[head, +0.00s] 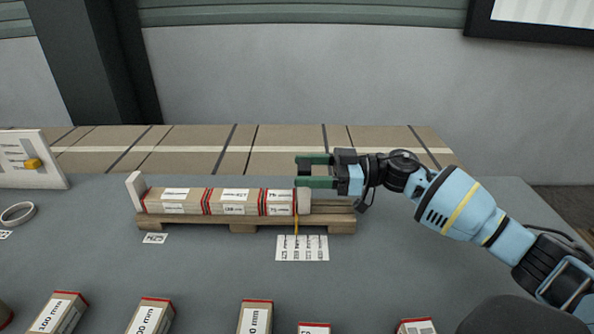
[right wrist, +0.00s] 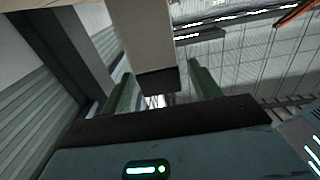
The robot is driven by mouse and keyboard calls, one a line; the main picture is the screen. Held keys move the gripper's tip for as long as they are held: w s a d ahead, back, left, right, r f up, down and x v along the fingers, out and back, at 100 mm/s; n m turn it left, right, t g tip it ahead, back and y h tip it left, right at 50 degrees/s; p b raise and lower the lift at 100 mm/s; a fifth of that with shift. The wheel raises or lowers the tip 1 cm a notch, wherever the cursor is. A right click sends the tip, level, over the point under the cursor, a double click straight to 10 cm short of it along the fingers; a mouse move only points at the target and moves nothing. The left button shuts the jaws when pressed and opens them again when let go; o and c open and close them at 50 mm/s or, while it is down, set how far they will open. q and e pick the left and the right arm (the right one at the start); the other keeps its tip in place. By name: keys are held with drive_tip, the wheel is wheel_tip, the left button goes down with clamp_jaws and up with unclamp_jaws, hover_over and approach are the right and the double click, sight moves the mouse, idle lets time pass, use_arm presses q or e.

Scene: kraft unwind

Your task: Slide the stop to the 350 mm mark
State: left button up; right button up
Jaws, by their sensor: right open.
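The pale stop (head: 303,201) stands at the right end of a row of cartons on the wooden rail (head: 250,224), against the last carton. An orange strip (head: 296,224) hangs down at it, over a printed card. My right gripper (head: 314,171) comes in from the right, open, its green fingers pointing left just above and behind the stop. In the right wrist view, a pale block with a dark end (right wrist: 153,50) shows between the open fingers (right wrist: 160,92). I cannot tell whether it is the stop or whether anything touches it. My left gripper is not in view.
The cartons (head: 235,201) with red bands fill the rail up to a white end plate (head: 135,191). The printed card (head: 302,248) lies in front. More labelled cartons (head: 150,316) stand along the near edge. A tape roll (head: 18,214) lies at left.

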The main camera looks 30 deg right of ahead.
drive_tip(key=shift+v, duration=2.6)
